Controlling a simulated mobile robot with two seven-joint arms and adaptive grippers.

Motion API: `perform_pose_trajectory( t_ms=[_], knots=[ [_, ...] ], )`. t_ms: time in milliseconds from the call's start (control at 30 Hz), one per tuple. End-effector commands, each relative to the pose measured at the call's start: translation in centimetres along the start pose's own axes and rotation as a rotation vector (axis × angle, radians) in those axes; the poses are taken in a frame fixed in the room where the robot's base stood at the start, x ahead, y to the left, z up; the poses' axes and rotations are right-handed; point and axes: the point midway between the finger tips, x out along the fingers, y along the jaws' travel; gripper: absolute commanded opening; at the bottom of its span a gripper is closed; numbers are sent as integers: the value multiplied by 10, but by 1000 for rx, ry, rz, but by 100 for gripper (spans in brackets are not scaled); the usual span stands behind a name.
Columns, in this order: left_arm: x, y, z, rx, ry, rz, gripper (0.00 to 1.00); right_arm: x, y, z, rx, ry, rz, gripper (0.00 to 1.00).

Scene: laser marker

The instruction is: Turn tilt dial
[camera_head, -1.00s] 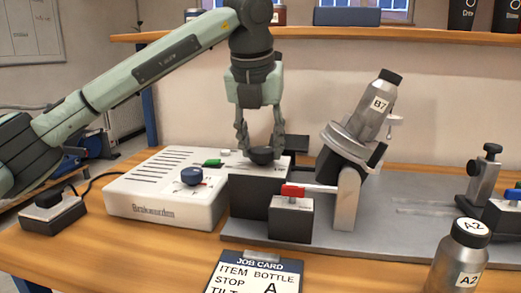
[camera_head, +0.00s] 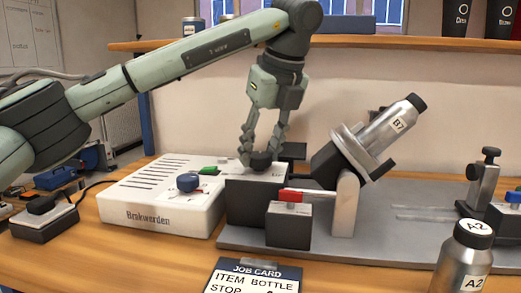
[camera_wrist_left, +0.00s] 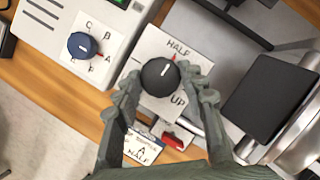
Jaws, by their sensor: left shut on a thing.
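The black tilt dial (camera_head: 261,165) sits on top of a dark block (camera_head: 252,199). In the left wrist view the dial (camera_wrist_left: 160,78) has a white line pointing up toward the word HALF and a red mark; UP shows at lower right. My left gripper (camera_head: 262,154) is shut on the dial from above, its fingers on opposite sides, as the wrist view also shows (camera_wrist_left: 163,80). Bottle B7 (camera_head: 391,127) lies slanted in the tilting cradle (camera_head: 351,150), cap to the upper right. My right gripper is not in view.
A white control box (camera_head: 160,196) with a blue knob (camera_head: 188,182) and a green part stands left of the block. A red-handled block (camera_head: 289,222) stands close in front. Bottle A2 (camera_head: 463,262) and a job card (camera_head: 254,278) are at the front.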

Motion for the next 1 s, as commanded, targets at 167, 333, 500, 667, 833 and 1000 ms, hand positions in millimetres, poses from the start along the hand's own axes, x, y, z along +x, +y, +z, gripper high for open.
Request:
perform_pose_trajectory(
  t_ms=[167,333,500,667,833,1000],
  knots=[
    [-1,-1,1,-33,-1,11,11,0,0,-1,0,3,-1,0],
    [-1,-1,0,-41,0,14,11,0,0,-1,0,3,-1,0],
    [-1,-1,0,-41,0,14,11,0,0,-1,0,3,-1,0],
    [-1,0,1,-40,0,14,46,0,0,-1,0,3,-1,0],
    [0,0,0,-39,0,15,61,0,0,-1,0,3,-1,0],
    [0,0,0,-39,0,15,61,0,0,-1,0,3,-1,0]
  ],
)
